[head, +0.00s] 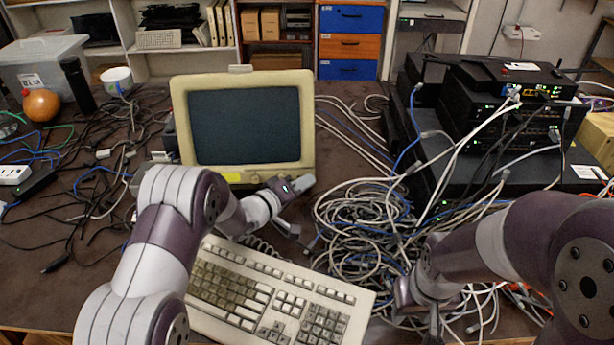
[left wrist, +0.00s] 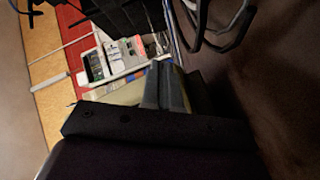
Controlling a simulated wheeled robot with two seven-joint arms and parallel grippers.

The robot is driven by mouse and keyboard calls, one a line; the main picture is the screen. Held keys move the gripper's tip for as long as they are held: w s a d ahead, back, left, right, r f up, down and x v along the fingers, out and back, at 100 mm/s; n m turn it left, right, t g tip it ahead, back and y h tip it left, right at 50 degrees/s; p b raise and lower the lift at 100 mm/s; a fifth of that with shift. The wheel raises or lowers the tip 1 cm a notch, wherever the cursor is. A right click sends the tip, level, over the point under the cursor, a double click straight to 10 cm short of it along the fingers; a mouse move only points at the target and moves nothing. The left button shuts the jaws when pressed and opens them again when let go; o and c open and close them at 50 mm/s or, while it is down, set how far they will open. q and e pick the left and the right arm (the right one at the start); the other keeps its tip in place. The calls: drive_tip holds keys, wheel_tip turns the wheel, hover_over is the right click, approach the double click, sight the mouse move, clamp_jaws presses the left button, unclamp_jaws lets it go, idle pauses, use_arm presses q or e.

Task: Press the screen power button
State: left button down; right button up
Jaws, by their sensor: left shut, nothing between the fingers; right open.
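The screen (head: 243,84) is a beige CRT monitor with a dark display, standing upright at the back middle of the desk in the head view. A yellow label (head: 231,178) is on its lower bezel. My left gripper (head: 302,184) is shut and empty, in front of the monitor's lower right corner; I cannot tell whether it touches. The power button is not distinguishable; the gripper and forearm cover part of the lower front. In the left wrist view the shut grey fingers (left wrist: 166,88) show. My right gripper (head: 432,318) is low at the right, over the cables, partly hidden by its arm, and open.
A beige keyboard (head: 272,296) lies in front of the monitor, partly behind my left arm. Tangled cables (head: 365,222) cover the desk to its right. Stacked black network devices (head: 510,105) stand at the right.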

use_arm(q)
drive_tip(key=shift+w, duration=0.15)
idle(0.4)
use_arm(e)
drive_tip(key=shift+r, duration=0.1)
use_arm(q)
drive_tip(key=shift+s+r+p, duration=0.2)
drive_tip(key=shift+s+p, duration=0.2)
drive_tip(key=shift+p, duration=0.1)
use_arm(e)
drive_tip(key=shift+r, duration=0.4)
use_arm(q)
drive_tip(key=shift+s, duration=0.2)
drive_tip(key=shift+s, duration=0.1)
use_arm(e)
drive_tip(key=shift+r, duration=0.1)
use_arm(q)
drive_tip(key=s+p, duration=0.1)
drive_tip(key=s+r+p, duration=0.1)
drive_tip(key=s, duration=0.1)
drive_tip(key=s+p, duration=0.1)
drive_tip(key=s, duration=0.1)
drive_tip(key=shift+d+r, duration=0.2)
drive_tip(key=shift+r, duration=0.15)
drive_tip(key=shift+s, duration=0.3)
use_arm(e)
wheel_tip(320, 180, up, 3)
drive_tip(key=shift+r, duration=0.1)
